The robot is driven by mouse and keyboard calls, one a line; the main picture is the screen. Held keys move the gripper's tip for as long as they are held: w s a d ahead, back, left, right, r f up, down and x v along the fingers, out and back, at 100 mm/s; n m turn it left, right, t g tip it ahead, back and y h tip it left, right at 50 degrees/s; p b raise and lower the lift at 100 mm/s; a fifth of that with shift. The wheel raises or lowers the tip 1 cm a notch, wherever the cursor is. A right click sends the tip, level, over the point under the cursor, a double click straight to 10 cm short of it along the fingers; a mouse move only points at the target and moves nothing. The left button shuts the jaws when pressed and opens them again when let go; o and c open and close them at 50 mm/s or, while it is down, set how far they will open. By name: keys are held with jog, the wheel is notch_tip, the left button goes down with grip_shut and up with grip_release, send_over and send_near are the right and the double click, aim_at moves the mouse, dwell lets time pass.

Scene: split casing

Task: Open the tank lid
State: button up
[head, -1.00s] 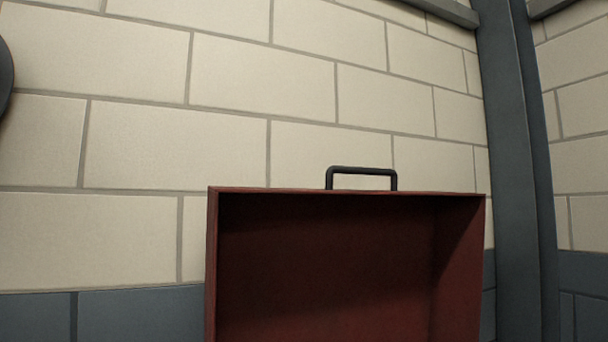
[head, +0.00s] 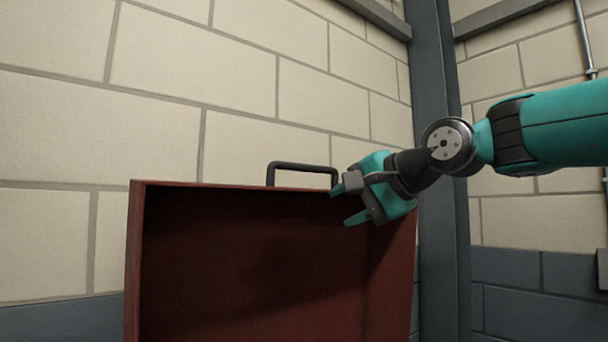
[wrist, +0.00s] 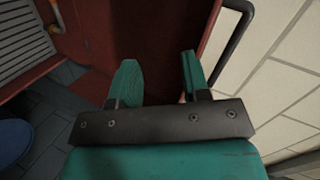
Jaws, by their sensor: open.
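The red tank lid (head: 134,270) stands upright in the head view, its hollow dark inside facing me. A black bar handle (head: 303,166) sits on its top edge. My gripper (head: 346,206) is open, in front of the lid's upper right part in the picture, just right of and below the handle. I see nothing between the fingers. In the wrist view, my open fingers (wrist: 158,60) point towards the red inner face, and the handle (wrist: 236,45) shows to their right, outside the fingers. Whether a finger touches the lid cannot be told.
A pale block wall (head: 230,90) stands behind the lid. A grey-blue post (head: 440,250) rises right of it. In the wrist view, a grey slatted panel (wrist: 25,35) lies at upper left and a blue round thing (wrist: 12,140) at the left edge.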

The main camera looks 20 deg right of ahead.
aim_at(308, 168)
jog(key=w+d+r+m+t, duration=0.2)
jog(key=d+r+m+t, duration=0.15)
jog(key=r, duration=0.65)
jog(key=shift+m, duration=0.35)
jog(key=p+x, duration=0.6)
jog(key=x, duration=1)
jog(key=shift+d, duration=0.2)
jog(key=shift+w+a+f+p, duration=0.2)
jog(key=shift+w+p, duration=0.15)
jog(key=shift+w, duration=0.15)
grip_shut()
jog(key=s+d+f+b, duration=0.3)
jog(key=s+b, duration=0.4)
jog(key=s, duration=0.1)
jog(key=shift+s+d, duration=0.2)
jog(key=shift+d, duration=0.1)
